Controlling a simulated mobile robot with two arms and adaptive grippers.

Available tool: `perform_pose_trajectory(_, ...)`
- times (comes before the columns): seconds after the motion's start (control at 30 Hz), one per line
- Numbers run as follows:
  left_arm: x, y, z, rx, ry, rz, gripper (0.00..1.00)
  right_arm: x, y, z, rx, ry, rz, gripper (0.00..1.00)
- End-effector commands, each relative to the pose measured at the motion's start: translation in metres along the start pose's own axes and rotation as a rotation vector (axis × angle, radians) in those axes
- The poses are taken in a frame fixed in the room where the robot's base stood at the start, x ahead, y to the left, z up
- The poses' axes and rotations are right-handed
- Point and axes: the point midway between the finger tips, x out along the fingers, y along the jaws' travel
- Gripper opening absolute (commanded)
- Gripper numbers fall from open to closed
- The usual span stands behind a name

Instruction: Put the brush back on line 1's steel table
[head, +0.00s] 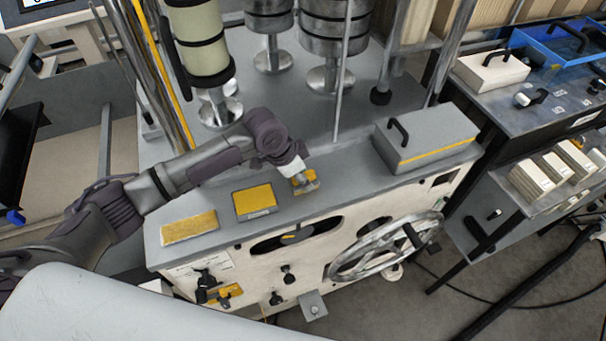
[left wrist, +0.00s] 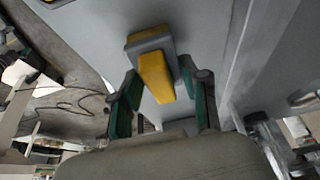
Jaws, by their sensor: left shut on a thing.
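The brush (head: 307,184), with a yellow handle and a grey block, is at the front ledge of the machine. My left gripper (head: 298,175) reaches in from the left and is shut on it. In the left wrist view the brush (left wrist: 156,76) shows its yellow part between the two dark green fingers, with its grey block beyond them. The block is at or close to the ledge surface; I cannot tell whether they touch. A steel-topped table (head: 565,97) stands at the right; I cannot tell whether it is line 1's. My right gripper is not in view.
On the grey machine ledge (head: 345,179) lie a yellow pad (head: 188,227), a yellow-topped block (head: 255,200) and a grey box (head: 425,138). A handwheel (head: 385,246) is on the front. The right table bears a white box (head: 492,72) and a blue bin (head: 560,45).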

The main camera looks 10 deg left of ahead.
Motion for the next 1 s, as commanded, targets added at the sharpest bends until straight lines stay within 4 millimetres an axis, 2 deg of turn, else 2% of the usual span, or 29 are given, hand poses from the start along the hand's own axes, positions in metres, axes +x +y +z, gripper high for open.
perform_pose_trajectory(0.1, 0.002, 0.000, 0.001, 0.000, 0.001, 0.000, 0.17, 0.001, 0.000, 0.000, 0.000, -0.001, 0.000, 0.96)
perform_pose_trajectory(0.13, 0.003, 0.000, 0.001, 0.000, 0.001, 0.000, 0.47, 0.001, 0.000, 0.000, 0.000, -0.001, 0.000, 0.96)
perform_pose_trajectory(0.27, 0.002, 0.000, 0.001, 0.000, 0.001, 0.000, 0.69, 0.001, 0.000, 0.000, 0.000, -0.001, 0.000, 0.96)
perform_pose_trajectory(0.3, 0.002, 0.000, 0.001, 0.000, 0.001, 0.000, 0.70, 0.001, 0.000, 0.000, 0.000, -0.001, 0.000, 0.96)
perform_pose_trajectory(0.67, -0.003, 0.000, -0.001, 0.000, 0.001, -0.001, 0.70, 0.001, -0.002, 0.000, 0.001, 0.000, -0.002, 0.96)
perform_pose_trajectory(0.77, -0.014, -0.001, -0.001, 0.000, 0.003, -0.001, 0.70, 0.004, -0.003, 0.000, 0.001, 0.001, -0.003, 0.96)
perform_pose_trajectory(1.0, -0.065, -0.001, 0.000, 0.003, 0.004, -0.004, 0.70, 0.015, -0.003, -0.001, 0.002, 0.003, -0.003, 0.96)
